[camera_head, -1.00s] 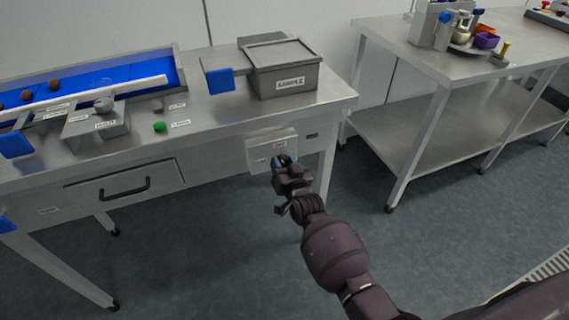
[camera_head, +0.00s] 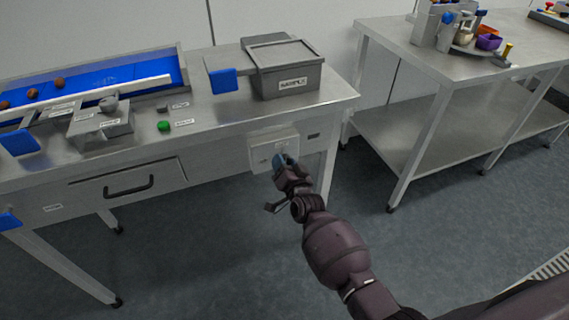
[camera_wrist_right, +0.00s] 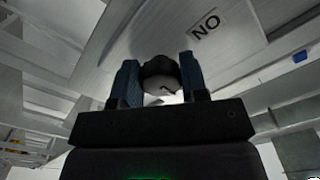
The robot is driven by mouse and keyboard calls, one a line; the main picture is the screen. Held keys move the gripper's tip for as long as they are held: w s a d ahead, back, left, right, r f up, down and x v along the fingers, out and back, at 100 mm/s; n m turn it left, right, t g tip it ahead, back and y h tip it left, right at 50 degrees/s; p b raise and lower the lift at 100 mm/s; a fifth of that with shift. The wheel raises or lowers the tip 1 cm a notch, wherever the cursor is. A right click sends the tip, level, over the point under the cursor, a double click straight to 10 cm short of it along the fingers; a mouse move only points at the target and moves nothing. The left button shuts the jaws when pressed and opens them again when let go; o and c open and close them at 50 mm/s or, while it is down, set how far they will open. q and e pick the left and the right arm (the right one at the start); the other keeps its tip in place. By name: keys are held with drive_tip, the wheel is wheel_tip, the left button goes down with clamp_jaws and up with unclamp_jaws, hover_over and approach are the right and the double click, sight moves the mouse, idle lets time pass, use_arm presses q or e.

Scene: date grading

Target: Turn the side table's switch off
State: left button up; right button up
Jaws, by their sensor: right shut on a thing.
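The switch box (camera_head: 262,152) is a pale plate on the front face of the near steel table, below its right end. My right gripper (camera_head: 284,162) is up against it and covers its lower right part. In the right wrist view, the two blue-padded fingers (camera_wrist_right: 160,84) are on either side of a dark round knob (camera_wrist_right: 160,68), shut on it. A label reading "NO" as seen, likely "ON" upside down, is beside it (camera_wrist_right: 207,25). The knob's exact setting cannot be told. My left gripper is not in view.
The near table holds a grey lidded sample box (camera_head: 288,78), a green button (camera_head: 164,126) and a blue sorting tray (camera_head: 120,76) with several dates. A drawer handle (camera_head: 129,187) projects left of the switch. A second steel table (camera_head: 400,50) stands right, with open floor between.

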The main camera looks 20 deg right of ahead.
drive_tip(key=o, duration=0.9)
drive_tip(key=shift+s, duration=0.1)
drive_tip(key=s+p, duration=0.1)
drive_tip(key=s, duration=0.9)
drive_tip(key=shift+s+d+p, duration=0.15)
drive_tip(key=shift+s+p, duration=0.2)
drive_tip(key=shift+p, duration=0.05)
